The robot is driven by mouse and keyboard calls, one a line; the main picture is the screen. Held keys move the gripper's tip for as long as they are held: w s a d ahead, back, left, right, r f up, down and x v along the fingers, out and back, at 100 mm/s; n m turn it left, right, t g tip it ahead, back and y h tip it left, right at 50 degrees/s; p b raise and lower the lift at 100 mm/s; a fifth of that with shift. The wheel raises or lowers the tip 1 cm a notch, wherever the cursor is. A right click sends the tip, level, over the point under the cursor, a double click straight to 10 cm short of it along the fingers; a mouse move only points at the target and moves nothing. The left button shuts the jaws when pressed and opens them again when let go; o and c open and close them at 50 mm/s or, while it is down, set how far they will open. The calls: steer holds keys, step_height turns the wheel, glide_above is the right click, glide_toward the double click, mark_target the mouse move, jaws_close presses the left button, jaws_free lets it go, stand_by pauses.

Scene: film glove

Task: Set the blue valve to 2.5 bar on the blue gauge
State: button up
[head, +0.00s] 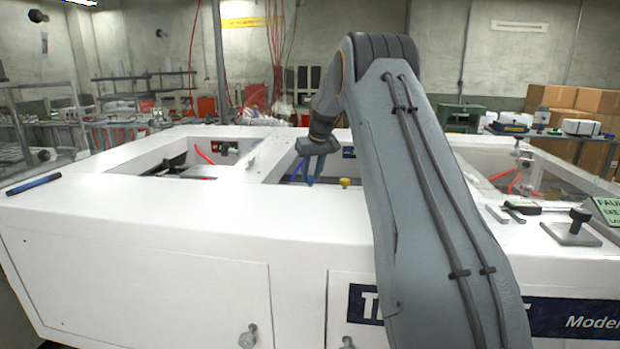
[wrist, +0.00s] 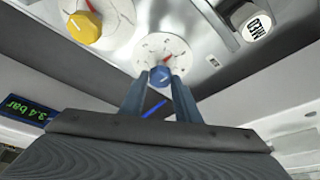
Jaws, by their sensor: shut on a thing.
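The blue valve (wrist: 160,77) is a round blue knob with a white mark, in front of a white dial with a red needle (wrist: 166,52). My gripper (wrist: 159,88) is shut on the blue valve, with one finger on each side of it. In the head view my gripper (head: 314,168) reaches down into the middle opening of the white machine, and the knob is hidden there. A digital display (wrist: 28,108) at the left of the wrist view appears upside down with green digits that look like 3.4 bar. The blue dial's scale is too small to read.
A yellow knob (wrist: 83,27) with its own dial sits close by at the upper left of the wrist view. A cylinder marked MED (wrist: 257,25) is at the upper right. The white machine frame (head: 130,220) surrounds the opening, and tools (head: 522,207) lie on its right side.

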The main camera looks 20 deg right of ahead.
steer(key=n+y+b, duration=0.1)
steer(key=n, duration=0.1)
steer(key=n+b, duration=0.1)
steer(key=n, duration=0.1)
steer(key=shift+d+n+y, duration=0.2)
steer(key=shift+n+y, duration=0.2)
steer(key=shift+g, duration=0.3)
steer(key=o, duration=1)
steer(key=shift+o, duration=0.2)
steer(key=b+v, duration=0.2)
steer(key=v, duration=0.6)
steer(key=shift+b, duration=0.35)
steer(key=shift+d, duration=0.1)
